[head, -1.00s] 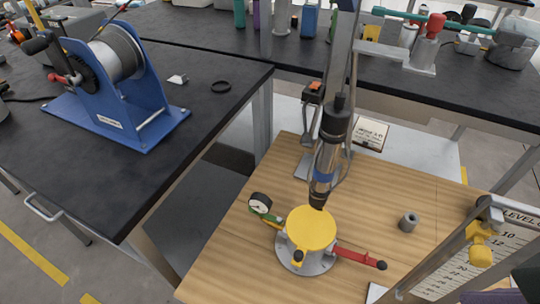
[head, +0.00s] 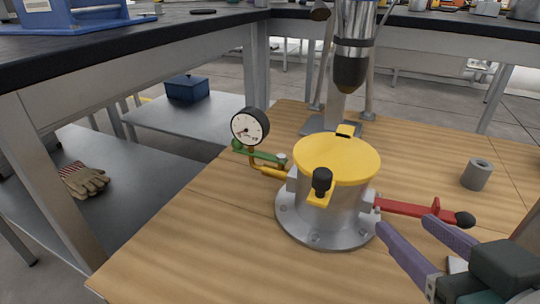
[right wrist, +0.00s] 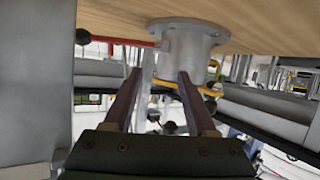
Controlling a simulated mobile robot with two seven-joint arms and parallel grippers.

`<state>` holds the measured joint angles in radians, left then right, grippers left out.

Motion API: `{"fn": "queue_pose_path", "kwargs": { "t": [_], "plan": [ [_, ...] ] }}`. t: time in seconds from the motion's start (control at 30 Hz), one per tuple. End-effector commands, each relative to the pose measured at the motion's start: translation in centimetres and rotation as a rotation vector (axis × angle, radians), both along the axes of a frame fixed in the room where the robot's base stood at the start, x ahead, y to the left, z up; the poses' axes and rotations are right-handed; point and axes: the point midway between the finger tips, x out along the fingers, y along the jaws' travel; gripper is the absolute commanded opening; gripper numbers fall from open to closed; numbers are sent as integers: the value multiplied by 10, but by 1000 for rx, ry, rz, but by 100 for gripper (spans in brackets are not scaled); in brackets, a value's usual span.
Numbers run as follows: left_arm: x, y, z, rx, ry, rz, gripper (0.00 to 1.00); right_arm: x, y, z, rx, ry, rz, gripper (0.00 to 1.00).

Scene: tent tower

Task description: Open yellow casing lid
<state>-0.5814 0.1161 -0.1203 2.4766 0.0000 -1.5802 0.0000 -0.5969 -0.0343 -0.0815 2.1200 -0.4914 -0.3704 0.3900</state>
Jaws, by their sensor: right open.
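The yellow casing lid (head: 337,158) sits flat and closed on top of the grey metal casing (head: 335,202), with a black-knobbed yellow tab (head: 320,188) at its front and a small yellow block at its back. A red lever (head: 415,208) with a black knob sticks out to the right of the casing. My right gripper (head: 405,224) is open and empty, right of the casing and near the red lever. In the right wrist view, which looks upside down, my open fingers (right wrist: 160,76) point towards the casing (right wrist: 181,52). My left gripper is not in view.
A pressure gauge (head: 250,126) and green lever (head: 258,154) stand left of the casing. A dark pointed tool (head: 351,60) hangs behind the lid. A grey cylinder (head: 477,174) stands at the right. The wooden table (head: 190,240) is clear at front left.

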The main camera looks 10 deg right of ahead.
Motion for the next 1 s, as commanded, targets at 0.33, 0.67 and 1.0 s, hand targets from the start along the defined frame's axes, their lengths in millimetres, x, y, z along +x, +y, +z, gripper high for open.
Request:
{"fn": "queue_pose_path", "kwargs": {
  "t": [0.33, 0.67, 1.0],
  "plan": [
    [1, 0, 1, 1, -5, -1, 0, 1, 68, 33, 70, -357, 258, 57],
    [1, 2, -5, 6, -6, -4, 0, 36, 81, 36, 77, -385, 286, 57],
    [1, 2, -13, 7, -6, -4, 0, 88, 91, 36, 77, -381, 284, 57]
  ]
}}
